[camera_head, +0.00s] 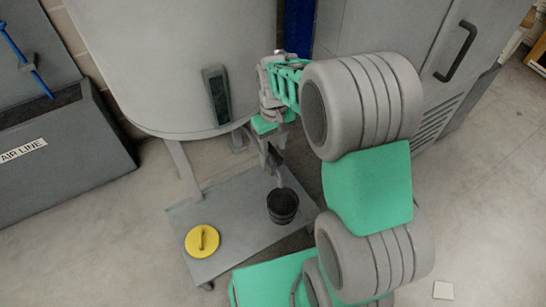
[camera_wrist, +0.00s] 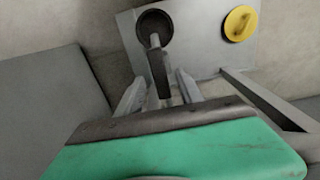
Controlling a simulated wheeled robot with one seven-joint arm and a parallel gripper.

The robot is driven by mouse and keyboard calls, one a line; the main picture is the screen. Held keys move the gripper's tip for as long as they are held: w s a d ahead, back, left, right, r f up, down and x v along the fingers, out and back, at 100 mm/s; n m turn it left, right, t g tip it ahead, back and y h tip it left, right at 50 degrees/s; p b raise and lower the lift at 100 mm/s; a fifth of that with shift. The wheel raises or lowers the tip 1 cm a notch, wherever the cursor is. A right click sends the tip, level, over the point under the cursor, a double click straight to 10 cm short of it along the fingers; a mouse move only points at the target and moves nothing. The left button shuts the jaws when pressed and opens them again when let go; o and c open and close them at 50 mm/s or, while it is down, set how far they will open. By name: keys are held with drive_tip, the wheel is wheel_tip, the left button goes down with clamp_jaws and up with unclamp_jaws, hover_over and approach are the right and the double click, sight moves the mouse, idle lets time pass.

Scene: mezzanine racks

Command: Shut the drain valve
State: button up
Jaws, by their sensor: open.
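The drain valve (camera_head: 277,158) sits low under the big grey tank, mostly hidden behind my gripper in the head view. In the wrist view the drain valve (camera_wrist: 158,72) shows a dark lever-like part and a pale spout pointing at a black bucket (camera_head: 283,208). My gripper (camera_head: 267,146) is below the tank's lower edge. In the wrist view my gripper (camera_wrist: 160,84) is open, with one finger on each side of the dark lever. I cannot tell whether either finger touches it.
The grey tank (camera_head: 170,50) stands on legs above a grey plate (camera_head: 238,222). A yellow round lid-like piece with a handle (camera_head: 203,240) lies on this plate beside the bucket. A grey cabinet (camera_head: 400,30) stands at the right. An "AIR LINE" box (camera_head: 60,150) stands at the left.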

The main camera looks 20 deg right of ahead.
sight(273, 151)
wheel_tip(273, 151, down, 4)
drive_tip(key=shift+r+b, duration=0.15)
drive_tip(key=shift+b, duration=0.25)
clamp_jaws()
idle(0.3)
